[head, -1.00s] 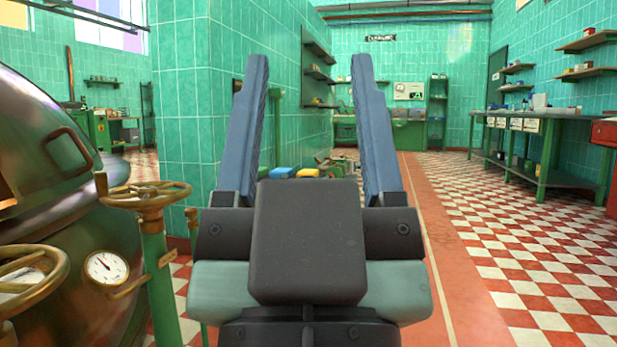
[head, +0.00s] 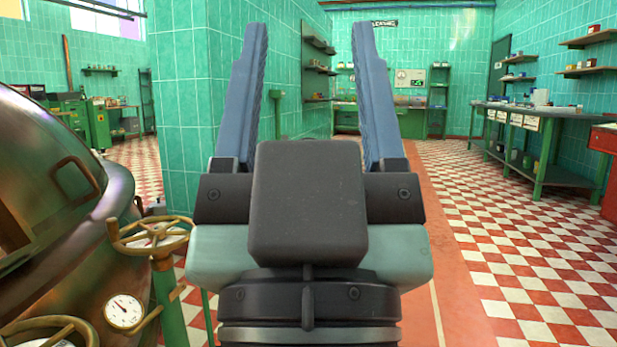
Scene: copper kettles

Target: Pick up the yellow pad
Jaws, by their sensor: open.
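My gripper (head: 310,35) fills the middle of the head view. Its two blue fingers point up and away from me and stand wide apart. It is open, with nothing between the fingers. The yellow pad is not visible now. The floor area low between the fingers is covered by the dark block of my gripper.
A copper kettle (head: 45,215) with valve wheels (head: 150,232) and a gauge (head: 123,311) stands close at left. A green tiled wall corner (head: 180,110) is ahead left. A workbench (head: 545,118) runs along the right. Checkered floor (head: 500,240) at right is clear.

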